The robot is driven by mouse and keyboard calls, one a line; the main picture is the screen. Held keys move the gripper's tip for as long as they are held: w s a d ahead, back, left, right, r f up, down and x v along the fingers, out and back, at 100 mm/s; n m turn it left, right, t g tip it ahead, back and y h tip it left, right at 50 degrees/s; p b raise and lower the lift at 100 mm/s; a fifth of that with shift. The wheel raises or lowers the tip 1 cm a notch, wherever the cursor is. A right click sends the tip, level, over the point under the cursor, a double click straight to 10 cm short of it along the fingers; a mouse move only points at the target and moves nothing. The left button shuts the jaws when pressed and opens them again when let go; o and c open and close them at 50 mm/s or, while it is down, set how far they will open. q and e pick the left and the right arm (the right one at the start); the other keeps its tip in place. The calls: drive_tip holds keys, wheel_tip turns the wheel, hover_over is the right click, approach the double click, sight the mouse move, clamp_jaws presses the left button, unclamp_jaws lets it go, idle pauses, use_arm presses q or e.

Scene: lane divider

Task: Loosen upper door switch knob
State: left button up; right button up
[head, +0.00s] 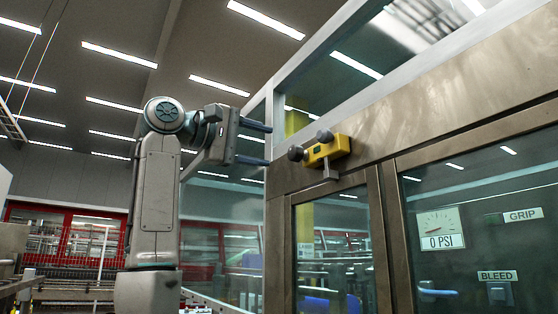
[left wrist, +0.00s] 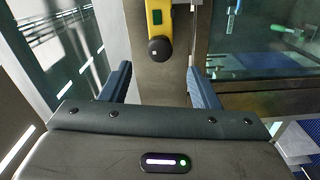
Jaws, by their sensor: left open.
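A yellow door switch (head: 335,147) with a small green panel is fixed to the metal frame above the glass doors. It has two dark round knobs: one at its left end (head: 296,153) and one on its upper side (head: 324,136). My left gripper (head: 270,145) is open and empty, to the left of the switch, fingers pointing toward it. In the left wrist view the yellow switch (left wrist: 158,18) is at the top. One dark knob (left wrist: 160,49) shows beyond the gap between my open fingers (left wrist: 159,70), apart from them. My right gripper is not in view.
The glass door panel at right carries a gauge reading 0 PSI (head: 440,229) and GRIP (head: 523,215) and BLEED (head: 497,275) labels. The space between gripper and switch looks clear.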

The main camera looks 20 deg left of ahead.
use_arm(q)
drive_tip(key=shift+b+v, duration=0.35)
drive_tip(key=shift+v, duration=1.15)
